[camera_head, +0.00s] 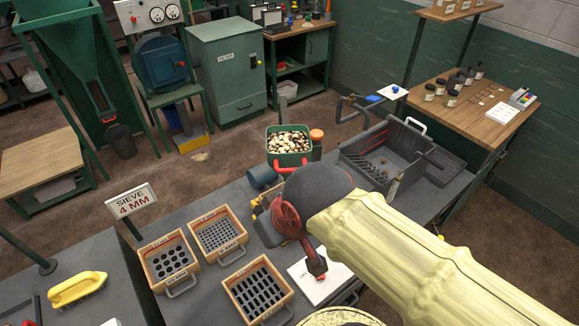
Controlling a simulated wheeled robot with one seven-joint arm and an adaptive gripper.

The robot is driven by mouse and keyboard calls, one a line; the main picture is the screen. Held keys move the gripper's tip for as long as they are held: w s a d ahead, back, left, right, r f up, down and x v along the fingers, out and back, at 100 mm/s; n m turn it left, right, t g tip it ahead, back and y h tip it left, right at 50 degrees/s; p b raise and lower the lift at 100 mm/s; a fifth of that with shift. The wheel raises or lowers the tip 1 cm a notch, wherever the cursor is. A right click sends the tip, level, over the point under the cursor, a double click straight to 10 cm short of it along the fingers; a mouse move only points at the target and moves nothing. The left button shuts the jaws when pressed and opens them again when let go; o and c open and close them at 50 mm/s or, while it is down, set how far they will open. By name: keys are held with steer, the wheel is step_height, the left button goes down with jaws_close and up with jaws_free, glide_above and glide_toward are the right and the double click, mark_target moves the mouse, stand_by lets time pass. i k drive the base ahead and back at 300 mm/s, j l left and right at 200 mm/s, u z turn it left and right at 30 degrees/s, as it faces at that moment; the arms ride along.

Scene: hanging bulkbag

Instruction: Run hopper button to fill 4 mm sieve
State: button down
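A "SIEVE 4 MM" sign (131,200) stands at the left of the dark bench. Beside it are wooden-framed sieves: one with large round holes (168,262), one with small round holes (218,236), and one with long slots (258,290). Their small labels are hard to read. A green hopper (288,160) heaped with pale and dark pieces stands behind my arm. My gripper (316,264) has red fingers pointing down over a white plate (332,282); contact and opening are unclear. My forearm hides part of the bench. I cannot make out which control is the hopper button.
A dark open tray (352,160) with loose pieces lies right of the hopper. A yellow-handled brush (77,288) lies at the lower left. Brown floor lies open behind the bench.

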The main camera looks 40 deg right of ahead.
mark_target(316, 135)
steer(key=z, duration=0.8)
